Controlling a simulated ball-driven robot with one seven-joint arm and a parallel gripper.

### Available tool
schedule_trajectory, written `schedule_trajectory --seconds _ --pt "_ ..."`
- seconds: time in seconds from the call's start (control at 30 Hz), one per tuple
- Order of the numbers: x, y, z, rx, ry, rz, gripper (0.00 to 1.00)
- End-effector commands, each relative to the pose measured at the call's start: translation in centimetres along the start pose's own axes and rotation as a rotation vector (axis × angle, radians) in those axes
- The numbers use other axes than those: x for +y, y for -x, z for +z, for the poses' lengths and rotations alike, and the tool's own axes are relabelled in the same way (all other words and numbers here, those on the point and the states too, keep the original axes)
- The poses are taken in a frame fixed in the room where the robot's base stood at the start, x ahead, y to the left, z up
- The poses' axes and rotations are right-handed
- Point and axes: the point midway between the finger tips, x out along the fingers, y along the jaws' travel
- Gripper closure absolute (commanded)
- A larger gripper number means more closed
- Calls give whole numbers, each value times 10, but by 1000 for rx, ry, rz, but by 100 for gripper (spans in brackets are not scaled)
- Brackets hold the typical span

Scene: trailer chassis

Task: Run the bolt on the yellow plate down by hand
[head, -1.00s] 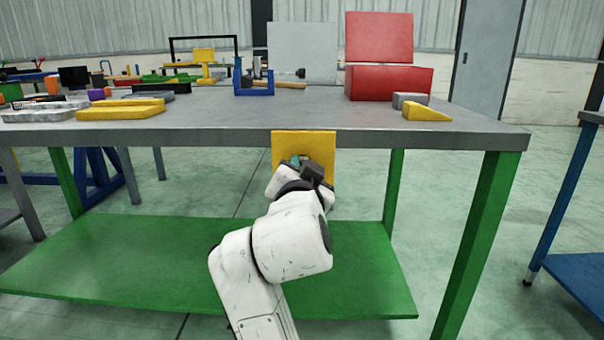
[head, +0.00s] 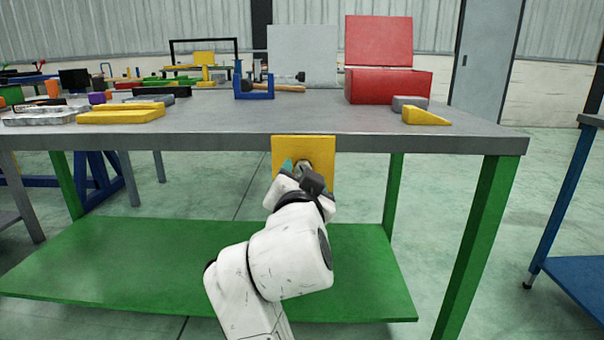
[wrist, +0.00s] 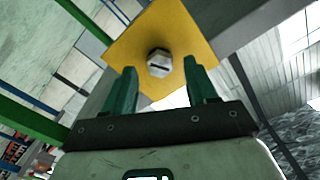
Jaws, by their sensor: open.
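The yellow plate (head: 325,152) hangs upright at the front edge of the grey workbench. The bolt (wrist: 159,63) shows in the wrist view as a pale hex head with a dark slot, near the middle of the yellow plate (wrist: 190,25). In the head view the bolt is mostly hidden by my wrist. My gripper (wrist: 168,78) has two green fingers, spread apart and empty. The bolt head appears between and beyond the fingertips, closer to the right one, and no finger appears to touch it. My gripper also shows in the head view (head: 294,166), just in front of the plate.
A green shelf (head: 120,260) lies below, and a green leg (head: 480,230) stands at right.

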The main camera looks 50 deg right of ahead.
Motion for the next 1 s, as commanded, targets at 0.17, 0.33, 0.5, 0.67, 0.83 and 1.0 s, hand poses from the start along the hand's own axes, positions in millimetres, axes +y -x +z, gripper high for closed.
schedule_trajectory --seconds 0.17,0.33,0.5,0.67,0.83,1.0 --pt "-2 36 -1 -3 1 -5 43" --pt "-1 66 -1 -3 1 -4 43" --pt "-1 86 0 -2 -1 -2 43" --pt "0 92 0 -1 -1 -1 43" --pt "0 92 0 0 -1 -1 43" --pt "0 92 0 0 -1 -1 43"
